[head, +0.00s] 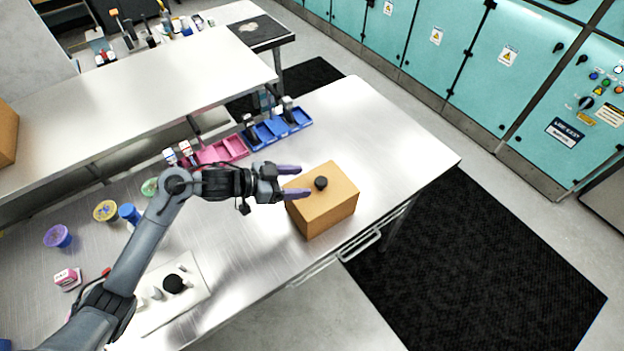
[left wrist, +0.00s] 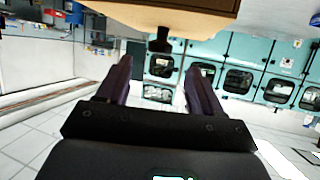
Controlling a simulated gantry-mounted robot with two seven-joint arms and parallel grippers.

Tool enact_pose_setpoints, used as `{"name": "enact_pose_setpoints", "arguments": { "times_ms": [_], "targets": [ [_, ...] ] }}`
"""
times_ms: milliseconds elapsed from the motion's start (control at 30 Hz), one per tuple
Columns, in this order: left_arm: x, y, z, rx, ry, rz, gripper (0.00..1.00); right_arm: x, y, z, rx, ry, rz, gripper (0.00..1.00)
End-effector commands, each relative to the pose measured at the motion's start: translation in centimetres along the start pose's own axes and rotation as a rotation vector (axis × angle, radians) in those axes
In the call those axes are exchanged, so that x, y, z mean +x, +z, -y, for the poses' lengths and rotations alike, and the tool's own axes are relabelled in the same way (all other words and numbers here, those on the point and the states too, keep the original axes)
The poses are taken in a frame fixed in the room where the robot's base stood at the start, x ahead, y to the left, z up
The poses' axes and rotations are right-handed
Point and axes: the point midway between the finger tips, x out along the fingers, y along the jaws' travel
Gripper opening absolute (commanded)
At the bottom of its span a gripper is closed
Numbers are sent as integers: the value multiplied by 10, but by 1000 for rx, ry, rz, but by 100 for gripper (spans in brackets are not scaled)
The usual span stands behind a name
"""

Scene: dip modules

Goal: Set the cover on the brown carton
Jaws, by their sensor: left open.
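The brown carton (head: 325,214) stands on the steel bench near its front edge. Its top is a flat, lighter brown cover (head: 338,174) with a black knob (head: 321,183) in the middle. The cover looks flush on the carton; I cannot make out a seam. My left gripper (head: 302,181) is open and empty, its purple fingers pointing right at the knob from just left of it. In the left wrist view the knob (left wrist: 160,40) shows beyond the fingertips, between their lines and apart from them. The right gripper is in neither view.
Blue bins (head: 278,127) and pink bins (head: 222,150) stand behind the carton. A white board (head: 195,292) with small parts, a blue bottle (head: 129,213) and a purple bowl (head: 57,236) are at left. The bench right of the carton is clear.

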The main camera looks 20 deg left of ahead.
Motion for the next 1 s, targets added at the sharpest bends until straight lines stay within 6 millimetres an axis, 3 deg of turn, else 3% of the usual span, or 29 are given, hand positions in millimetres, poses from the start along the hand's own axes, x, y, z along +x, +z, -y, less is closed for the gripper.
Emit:
{"name": "enact_pose_setpoints", "arguments": {
  "times_ms": [100, 333, 1000],
  "targets": [
    [-20, 0, -1, 3, 1, 3, 66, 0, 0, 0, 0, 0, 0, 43],
    [-42, 0, 0, 1, 1, 1, 66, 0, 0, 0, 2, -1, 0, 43],
    [-46, 0, 0, 0, 1, 1, 66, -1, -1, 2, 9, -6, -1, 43]
  ]
}}
